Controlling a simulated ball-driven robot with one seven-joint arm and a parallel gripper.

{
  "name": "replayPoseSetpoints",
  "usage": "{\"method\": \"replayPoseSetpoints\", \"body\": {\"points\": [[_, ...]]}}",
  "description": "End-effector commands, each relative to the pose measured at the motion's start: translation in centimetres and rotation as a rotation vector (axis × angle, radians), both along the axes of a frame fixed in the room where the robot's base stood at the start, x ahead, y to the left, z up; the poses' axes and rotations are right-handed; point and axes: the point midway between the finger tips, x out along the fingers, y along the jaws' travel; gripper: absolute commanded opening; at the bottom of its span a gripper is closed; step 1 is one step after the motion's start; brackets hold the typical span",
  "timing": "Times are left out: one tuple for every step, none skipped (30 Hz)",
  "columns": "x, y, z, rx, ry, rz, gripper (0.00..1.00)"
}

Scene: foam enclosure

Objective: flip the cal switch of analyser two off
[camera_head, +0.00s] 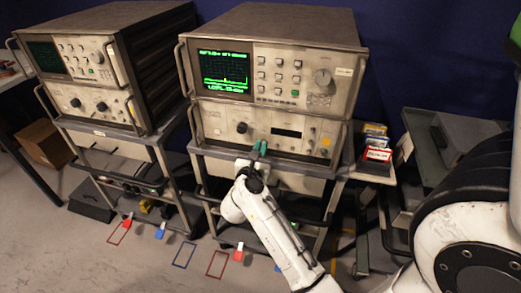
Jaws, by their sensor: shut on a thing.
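The right analyser (272,62) is a beige rack unit with a lit green trace screen (224,73), keys and a large knob. Below it is a lower panel (215,122) with a dark knob, a dark display and small controls. The switch's position and label cannot be read. A second, similar analyser (85,58) stands at the left with a dim screen. No analyser number is legible.
Both analysers stand on grey carts (208,170) with handles and lower shelves. Red and blue outlines (184,255) mark the floor. A grey stand (440,135) is behind my arm. A cardboard box (45,143) lies far left.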

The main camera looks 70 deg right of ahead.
Motion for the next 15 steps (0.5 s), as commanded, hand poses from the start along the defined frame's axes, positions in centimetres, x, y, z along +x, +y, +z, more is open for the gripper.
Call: {"method": "replayPoseSetpoints", "body": {"points": [[0.00, -0.02, -0.55, -0.015, -0.001, 0.000, 0.00], [0.00, -0.02, -0.70, -0.024, -0.002, 0.000, 0.00], [-0.02, -0.05, -0.86, -0.041, -0.003, -0.001, 0.00], [-0.02, -0.06, -0.97, -0.053, -0.005, -0.001, 0.00], [-0.02, -0.07, -1.05, -0.067, -0.006, -0.002, 0.00], [-0.01, -0.09, -1.13, -0.084, -0.008, -0.001, 0.00], [0.00, -0.08, -1.18, -0.097, -0.009, -0.001, 0.00], [0.02, -0.08, -1.23, -0.110, -0.010, -0.001, 0.00], [0.04, -0.09, -1.30, -0.126, -0.011, 0.000, 0.00], [0.03, -0.10, -1.33, -0.137, -0.013, 0.000, 0.00], [0.04, -0.11, -1.36, -0.147, -0.014, 0.000, 0.00], [0.01, -0.14, -1.35, -0.162, -0.014, -0.001, 0.00], [0.01, -0.15, -1.35, -0.171, -0.015, -0.001, 0.00], [0.00, -0.15, -1.33, -0.180, -0.016, -0.001, 0.00], [-0.01, -0.16, -1.28, -0.190, -0.016, -0.001, 0.00]]}}
